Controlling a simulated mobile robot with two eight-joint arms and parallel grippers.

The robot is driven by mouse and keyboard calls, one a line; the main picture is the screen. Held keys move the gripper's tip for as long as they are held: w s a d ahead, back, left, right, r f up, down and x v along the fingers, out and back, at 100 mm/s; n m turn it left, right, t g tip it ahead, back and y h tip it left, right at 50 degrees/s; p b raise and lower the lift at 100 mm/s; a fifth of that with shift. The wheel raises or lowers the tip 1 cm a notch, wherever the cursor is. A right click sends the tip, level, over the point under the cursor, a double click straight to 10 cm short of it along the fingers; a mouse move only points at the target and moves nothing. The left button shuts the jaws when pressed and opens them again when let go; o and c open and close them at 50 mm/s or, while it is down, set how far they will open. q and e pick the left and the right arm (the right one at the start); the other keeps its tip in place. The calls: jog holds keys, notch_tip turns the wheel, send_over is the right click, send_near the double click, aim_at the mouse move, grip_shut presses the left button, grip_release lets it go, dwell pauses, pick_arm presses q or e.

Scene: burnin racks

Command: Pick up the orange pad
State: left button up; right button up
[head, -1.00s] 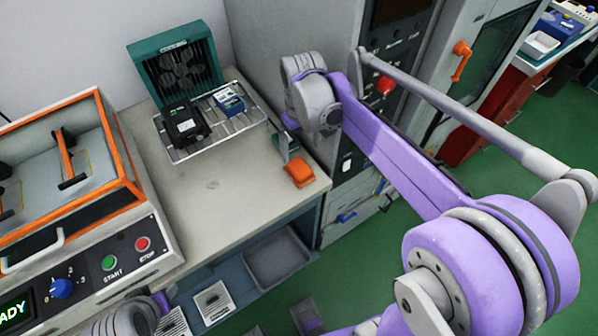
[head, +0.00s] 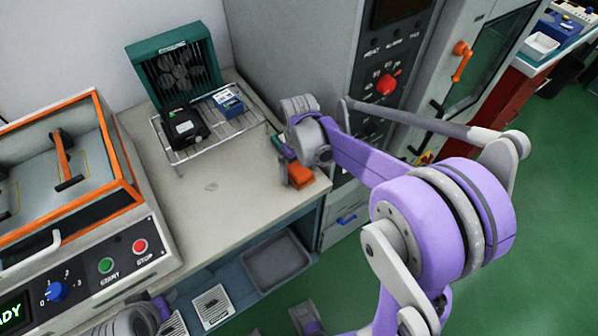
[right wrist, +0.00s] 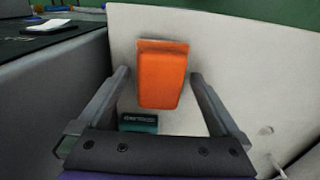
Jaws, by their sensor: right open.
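The orange pad (head: 301,174) lies at the right front corner of the pale bench. In the right wrist view the pad (right wrist: 162,75) shows between the two fingers, with a gap on each side. My right gripper (right wrist: 159,78) is open and empty, pointing down at it. In the head view my right gripper (head: 289,168) is close beside the pad and partly covers its left side. I cannot tell its exact height over the bench. My left gripper's jaws do not show.
A small teal labelled item (right wrist: 138,122) is close to the pad. A wire rack (head: 235,127) with a black device and a blue box stands behind. A grey cabinet with a red knob (head: 386,84) borders the bench's right. An orange-framed machine (head: 118,150) stands left; mid-bench is clear.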

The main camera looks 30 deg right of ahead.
aim_at(299, 169)
jog(key=shift+c, duration=0.3)
jog(key=c, duration=1.3)
notch_tip(299, 169, up, 10)
jog(key=shift+r+p, duration=0.1)
jog(key=shift+p, duration=0.4)
jog(key=o, duration=0.9)
jog(key=c, duration=0.6)
